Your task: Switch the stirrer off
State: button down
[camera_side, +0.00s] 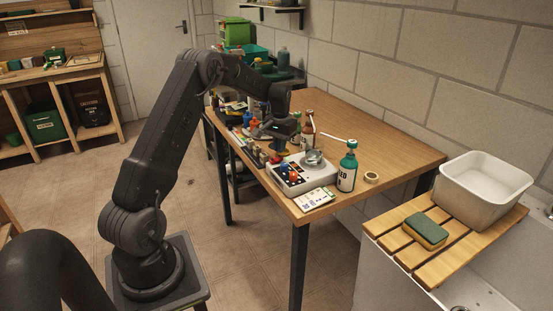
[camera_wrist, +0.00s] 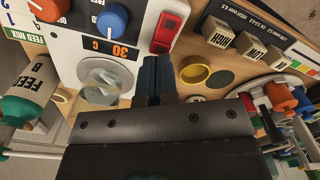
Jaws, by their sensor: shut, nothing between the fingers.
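The stirrer (camera_side: 302,181) is a white box on the wooden table in the side view. Which side of the rocker is pressed, I cannot tell. A round clear vessel (camera_wrist: 103,82) stands on its top. My gripper (camera_wrist: 157,64) is shut and empty, its tips just short of the switch in the picture; I cannot tell whether they touch. In the side view my gripper (camera_side: 279,143) is over the stirrer's left side.
A white bottle with a green cap (camera_side: 347,168) stands right of the stirrer, and also shows in the wrist view (camera_wrist: 28,88). A brown bottle (camera_side: 308,130) stands behind it. A yellow ring (camera_wrist: 195,73) and labelled blocks (camera_wrist: 247,44) lie near my fingers.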

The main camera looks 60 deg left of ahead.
aim_at(280, 157)
jog(key=shift+f, duration=1.3)
dwell(0.5)
jog(key=shift+r, duration=0.1)
jog(key=shift+r, duration=3.45)
